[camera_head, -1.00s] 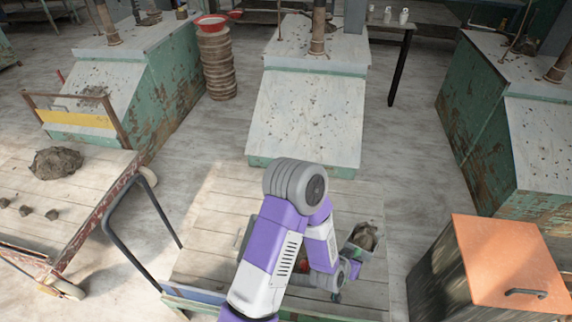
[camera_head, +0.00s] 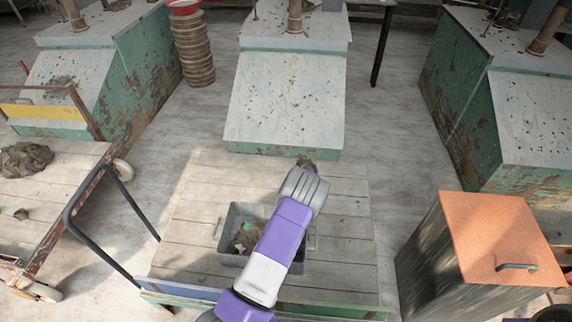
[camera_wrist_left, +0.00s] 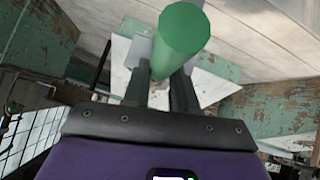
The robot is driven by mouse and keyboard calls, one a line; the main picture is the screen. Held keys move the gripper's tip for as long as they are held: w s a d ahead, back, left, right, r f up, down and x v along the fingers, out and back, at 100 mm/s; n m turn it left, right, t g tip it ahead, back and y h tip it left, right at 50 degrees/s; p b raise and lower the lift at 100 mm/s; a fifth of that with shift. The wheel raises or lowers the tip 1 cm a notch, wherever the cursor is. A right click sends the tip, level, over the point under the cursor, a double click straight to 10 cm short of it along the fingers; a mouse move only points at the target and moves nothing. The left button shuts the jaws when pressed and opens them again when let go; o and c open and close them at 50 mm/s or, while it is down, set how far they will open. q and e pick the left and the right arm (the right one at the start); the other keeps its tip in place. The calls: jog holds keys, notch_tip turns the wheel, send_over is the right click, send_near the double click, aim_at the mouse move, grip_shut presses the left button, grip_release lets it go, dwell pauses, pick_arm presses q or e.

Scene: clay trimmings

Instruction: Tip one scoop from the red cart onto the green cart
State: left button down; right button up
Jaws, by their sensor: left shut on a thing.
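The red cart (camera_head: 92,185) stands at the left, with a dark clay lump (camera_head: 25,160) and a small piece (camera_head: 21,214) on its planks. The green cart (camera_head: 200,210) is in the centre, with a plank top and green edge. My left arm reaches over it; its gripper is hidden behind the wrist in the head view. In the left wrist view my left gripper (camera_wrist_left: 160,82) is shut on the scoop's green handle (camera_wrist_left: 180,42). A small brown bit (camera_head: 305,163) shows just past the wrist; I cannot tell whether it is the scoop's load.
A grey tub (camera_head: 232,222) with brown trimmings and something green sits on the green cart, partly behind my arm. An orange-topped box (camera_head: 500,235) stands at the right. Green machines (camera_head: 285,100) stand at the back. A dark push handle (camera_head: 75,215) rises between the carts.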

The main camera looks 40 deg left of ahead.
pick_arm(q)
jog(key=w+a+r+n+g+y+b, duration=0.1)
jog(key=w+a+n+y+b, duration=0.3)
jog(key=a, duration=0.9)
jog(key=s+a+f+n+t+h+p, duration=0.1)
jog(key=s+a+f+n+t+h, duration=0.1)
jog(key=f+n+t+h, duration=0.3)
notch_tip(320, 180, down, 4)
jog(key=a+n+t, duration=0.1)
jog(key=n+t, duration=0.1)
jog(key=t, duration=0.2)
jog(key=shift+s, duration=0.2)
jog(key=shift+a+f+t, duration=0.1)
jog(key=shift+t, duration=0.2)
notch_tip(320, 180, up, 7)
jog(key=p, duration=0.5)
